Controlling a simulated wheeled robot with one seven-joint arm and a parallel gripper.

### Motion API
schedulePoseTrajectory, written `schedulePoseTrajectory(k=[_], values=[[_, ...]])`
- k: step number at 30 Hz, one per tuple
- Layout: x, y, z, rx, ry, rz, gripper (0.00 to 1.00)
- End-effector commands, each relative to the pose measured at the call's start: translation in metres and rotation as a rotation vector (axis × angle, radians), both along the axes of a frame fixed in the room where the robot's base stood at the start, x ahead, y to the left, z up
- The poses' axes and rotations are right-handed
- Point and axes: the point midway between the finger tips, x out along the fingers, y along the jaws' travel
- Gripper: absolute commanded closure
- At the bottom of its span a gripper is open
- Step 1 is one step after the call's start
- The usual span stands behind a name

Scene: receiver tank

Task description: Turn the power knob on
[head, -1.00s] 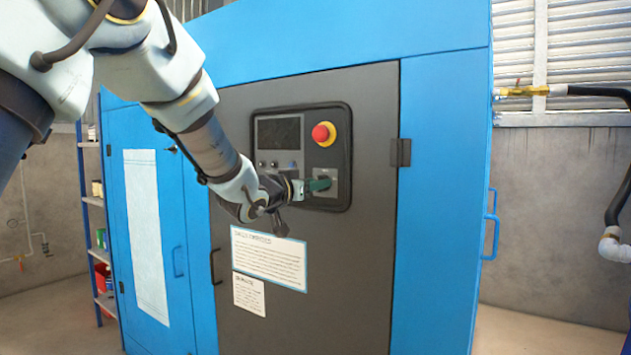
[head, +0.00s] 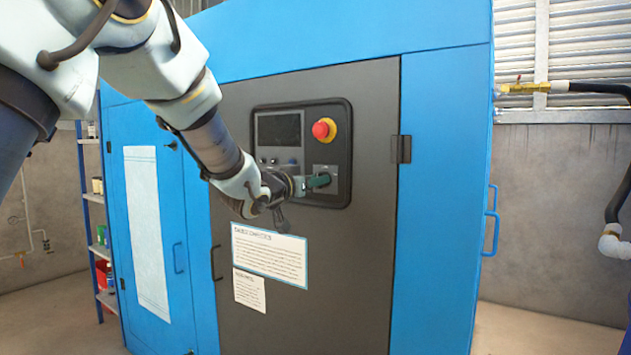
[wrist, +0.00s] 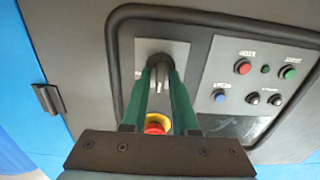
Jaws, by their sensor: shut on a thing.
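The power knob (wrist: 161,76) is a dark and grey knob on a light grey square plate (wrist: 184,52) at the right of the control panel. My gripper (wrist: 160,62) has two green fingers, and they are shut on the knob from both sides. In the head view my gripper (head: 321,181) reaches the plate from the left, below the red emergency stop button (head: 322,130). The fingers hide much of the knob, so I cannot tell which mark it points at.
The emergency stop also shows between my fingers in the wrist view (wrist: 156,125), close to them. Several small buttons (wrist: 243,67) and a dark screen (head: 279,130) share the panel. A door hinge (head: 401,149) is to the right. Paper notices (head: 269,256) are below.

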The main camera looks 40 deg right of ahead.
Motion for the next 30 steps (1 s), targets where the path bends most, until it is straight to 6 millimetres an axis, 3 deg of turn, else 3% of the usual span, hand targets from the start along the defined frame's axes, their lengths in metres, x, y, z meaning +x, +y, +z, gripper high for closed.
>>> schedulePoseTrajectory(k=[13, 30], values=[[0.0, 0.0004, -0.004, 0.025, -0.097, 0.001, 1.0], [-0.0017, 0.0, -0.0066, 0.153, -0.585, 0.002, 1.0]])
